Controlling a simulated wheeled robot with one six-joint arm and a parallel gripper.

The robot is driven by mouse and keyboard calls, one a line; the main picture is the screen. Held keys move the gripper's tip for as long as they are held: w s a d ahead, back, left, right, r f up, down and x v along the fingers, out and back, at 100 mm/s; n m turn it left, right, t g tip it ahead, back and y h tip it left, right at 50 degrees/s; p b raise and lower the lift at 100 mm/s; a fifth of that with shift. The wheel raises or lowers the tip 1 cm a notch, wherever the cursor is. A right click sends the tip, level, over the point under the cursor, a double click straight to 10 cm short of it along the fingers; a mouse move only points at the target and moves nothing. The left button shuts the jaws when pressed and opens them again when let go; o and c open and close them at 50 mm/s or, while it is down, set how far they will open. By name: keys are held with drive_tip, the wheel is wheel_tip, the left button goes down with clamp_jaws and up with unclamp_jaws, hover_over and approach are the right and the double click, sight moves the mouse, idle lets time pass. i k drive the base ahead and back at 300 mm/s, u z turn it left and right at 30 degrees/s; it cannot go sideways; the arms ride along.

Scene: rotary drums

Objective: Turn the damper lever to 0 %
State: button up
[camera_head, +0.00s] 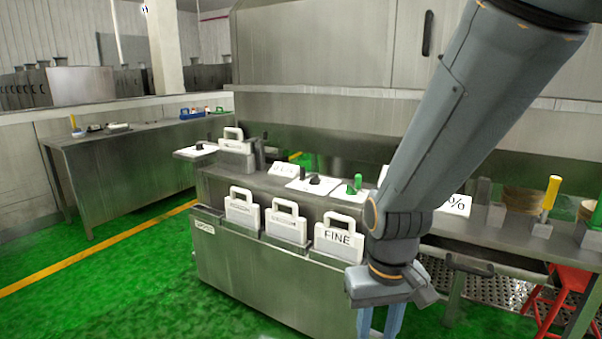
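A white card with a "%" sign (457,204) stands on the steel bench, partly hidden behind my arm; its number is covered. A dark bar with a rounded end (482,265) juts out below that card, right of my wrist; I cannot tell whether it is the damper lever. A green-handled control (354,184) and a black knob (315,180) sit on white plates left of my arm. My gripper (379,322) points down in front of the steel cabinet, with its two blue fingers apart and nothing seen between them. Its tips are cut off by the frame's bottom edge.
White-handled plates, one marked "FINE" (339,236), stand in the cabinet's front rack (245,275) close left of my gripper. A yellow-handled tool (550,193) and a red stool (567,292) are at right. Green floor (120,285) is clear at left.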

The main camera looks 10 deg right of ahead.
sight(314, 178)
drive_tip(key=u, duration=0.2)
drive_tip(key=i, duration=1.25)
drive_tip(key=z, duration=0.25)
